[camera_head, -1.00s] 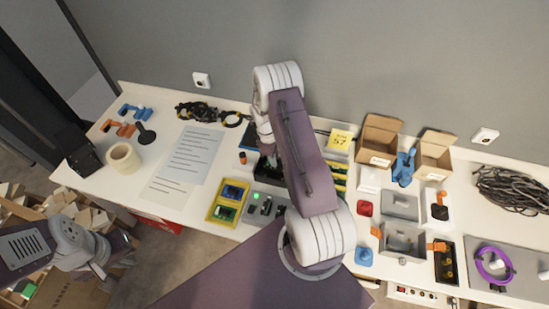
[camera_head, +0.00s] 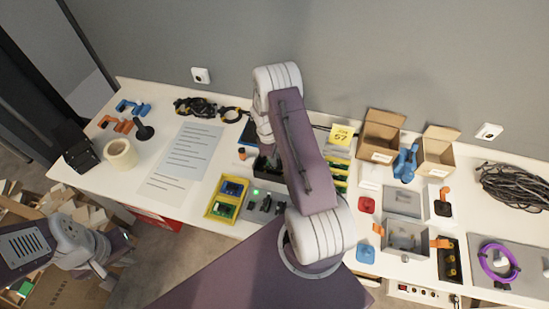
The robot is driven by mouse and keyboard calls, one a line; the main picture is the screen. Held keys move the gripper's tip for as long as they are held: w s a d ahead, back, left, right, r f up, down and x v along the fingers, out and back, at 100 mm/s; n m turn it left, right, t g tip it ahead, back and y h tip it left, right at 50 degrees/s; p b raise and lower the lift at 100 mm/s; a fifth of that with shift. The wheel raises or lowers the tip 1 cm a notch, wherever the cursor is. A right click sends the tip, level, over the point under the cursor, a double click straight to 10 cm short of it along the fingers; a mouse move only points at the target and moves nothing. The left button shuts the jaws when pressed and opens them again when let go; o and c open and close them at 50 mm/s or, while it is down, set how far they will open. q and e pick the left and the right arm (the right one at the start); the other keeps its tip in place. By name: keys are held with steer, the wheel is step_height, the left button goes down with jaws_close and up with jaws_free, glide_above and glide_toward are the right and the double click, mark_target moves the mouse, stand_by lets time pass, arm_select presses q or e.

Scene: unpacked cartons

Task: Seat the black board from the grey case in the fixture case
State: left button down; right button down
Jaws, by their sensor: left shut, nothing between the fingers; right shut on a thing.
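An open grey case (camera_head: 428,238) with orange clamps at its sides stands on the right half of the table. I cannot tell from this view whether it is the fixture case or the grey case. A flat grey piece (camera_head: 404,202) lies just behind it. I cannot make out the black board. My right arm rises across the middle of the view; its wrist (camera_head: 265,128) points down near a dark bin, and its fingers and what they hold are hidden behind the arm. My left gripper (camera_head: 101,270) is shut and empty, low at the left, off the table.
A yellow tray (camera_head: 211,209) with blue and green boards and a grey unit with a green light (camera_head: 257,191) stand left of my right arm. Two open cartons (camera_head: 378,137) stand at the back. A black cable coil (camera_head: 515,188) lies at right. Paper sheets lie at left.

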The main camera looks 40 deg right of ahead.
steer(key=shift+f+b, duration=0.95)
steer(key=shift+f, duration=0.4)
steer(key=c, duration=1.3)
jaws_free()
steer(key=shift+r, duration=0.1)
steer(key=shift+o, duration=0.2)
steer(key=shift+r, duration=0.1)
steer(key=r, duration=0.6)
steer(key=w+a+r, duration=0.1)
steer(key=r, duration=0.1)
steer(key=shift+r+b, duration=0.3)
steer(key=shift+r, duration=0.1)
